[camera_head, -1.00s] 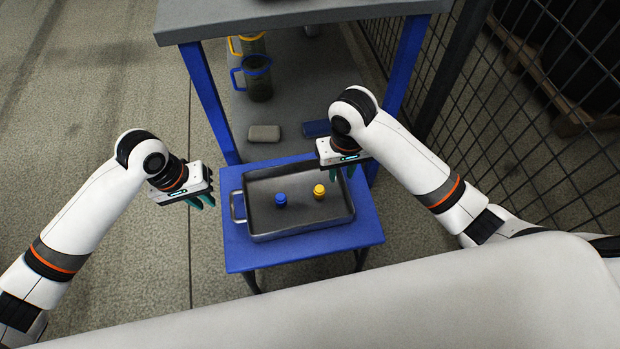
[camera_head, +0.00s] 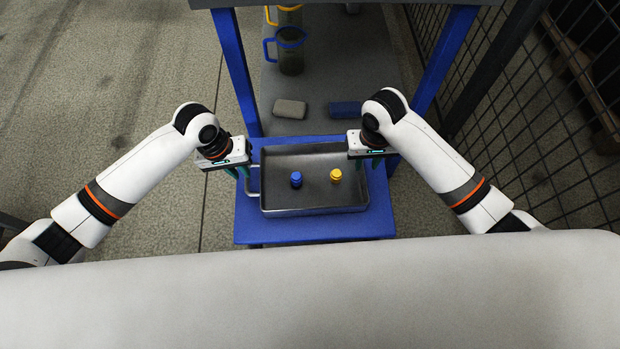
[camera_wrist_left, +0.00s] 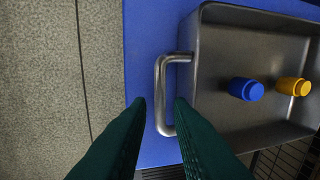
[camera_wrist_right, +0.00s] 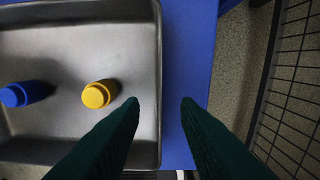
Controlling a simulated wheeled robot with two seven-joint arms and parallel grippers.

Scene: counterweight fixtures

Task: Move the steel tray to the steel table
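The steel tray (camera_head: 315,206) lies on a low blue stand (camera_head: 300,229), with a blue weight (camera_head: 296,180) and a yellow weight (camera_head: 336,175) upright inside. My left gripper (camera_head: 238,173) is open at the tray's left side. In the left wrist view, its fingers (camera_wrist_left: 160,104) are on either side of the left handle (camera_wrist_left: 160,90); whether they touch it is unclear. My right gripper (camera_head: 375,163) is open at the tray's far right. In the right wrist view, its fingers (camera_wrist_right: 160,104) are on either side of the right rim (camera_wrist_right: 158,70). The right handle is not clearly visible.
A grey-topped table with blue legs (camera_head: 232,75) stands just behind. Its lower shelf (camera_head: 340,70) holds a grey block (camera_head: 290,108), a blue block (camera_head: 345,109) and jugs (camera_head: 290,55). A mesh fence (camera_head: 510,120) runs along the right. The left floor is open.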

